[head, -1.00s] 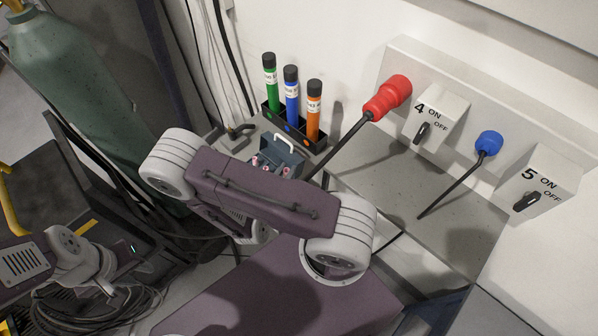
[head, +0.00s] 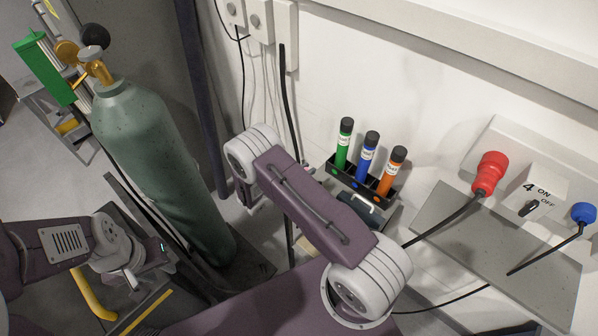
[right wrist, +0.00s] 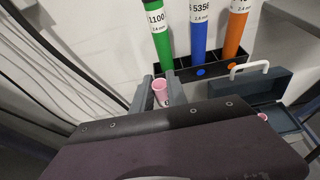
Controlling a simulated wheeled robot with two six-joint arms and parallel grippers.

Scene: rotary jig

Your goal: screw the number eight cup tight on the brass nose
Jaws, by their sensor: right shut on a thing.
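My right gripper (right wrist: 160,88) is shut on a small pink cup (right wrist: 161,91), held upright between the two grey fingers in the right wrist view. A mark on the cup is too small to read. In the head view my right arm hides this gripper and its cup. My left arm comes in from the left with its wrist near the dark stand; its end (head: 150,254) is dark and small, and I cannot make out its fingers. I cannot make out the brass nose in either view.
A grey-blue box (right wrist: 262,95) with a white handle stands open, a pink cup (right wrist: 262,117) inside. Behind it is a black rack (right wrist: 190,75) with green, blue and orange tubes. A green gas cylinder (head: 150,150) stands left. Red (head: 490,172) and blue (head: 583,212) plugs are at the right wall.

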